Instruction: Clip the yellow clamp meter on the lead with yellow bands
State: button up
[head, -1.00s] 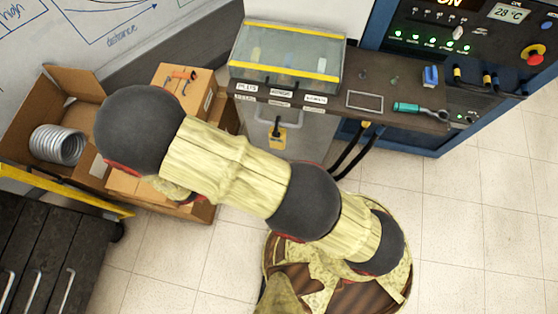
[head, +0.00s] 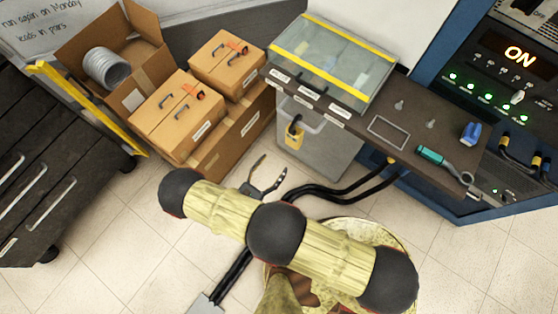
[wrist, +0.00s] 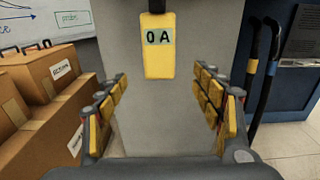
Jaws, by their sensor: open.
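The yellow clamp meter (head: 294,138) hangs at the front of a grey cabinet under the bench. In the wrist view the meter (wrist: 158,58) is upright, its display reads "0 A", and its top is cut off. My gripper (head: 271,166) is open and empty, close in front of the cabinet and a little below and left of the meter. In the wrist view its padded fingers (wrist: 162,85) stand apart on either side below the meter. Black leads (head: 330,193) run from under the bench across the floor. A yellow patch (head: 391,160) shows near their upper end; bands are unclear.
Cardboard boxes (head: 245,125) stand left of the cabinet. The bench (head: 350,110) carries a clear case with yellow strips and several tools. A blue powered cabinet (head: 440,70) stands at right. A dark drawer cart (head: 40,180) is at left.

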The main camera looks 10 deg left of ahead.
aim_at(292, 138)
jog(key=x, duration=1.4)
jog(key=shift+w+r, duration=0.25)
jog(key=shift+w, duration=0.1)
jog(key=c, duration=0.3)
jog(key=c, duration=1.1)
jog(key=shift+o, duration=0.2)
jog(key=shift+r, duration=0.15)
jog(key=shift+r+p, duration=1.15)
jog(key=shift+r, duration=0.4)
jog(key=shift+b+v, duration=0.3)
jog(key=shift+v, duration=3.3)
jog(key=shift+s+a, duration=0.1)
jog(key=shift+s, duration=0.1)
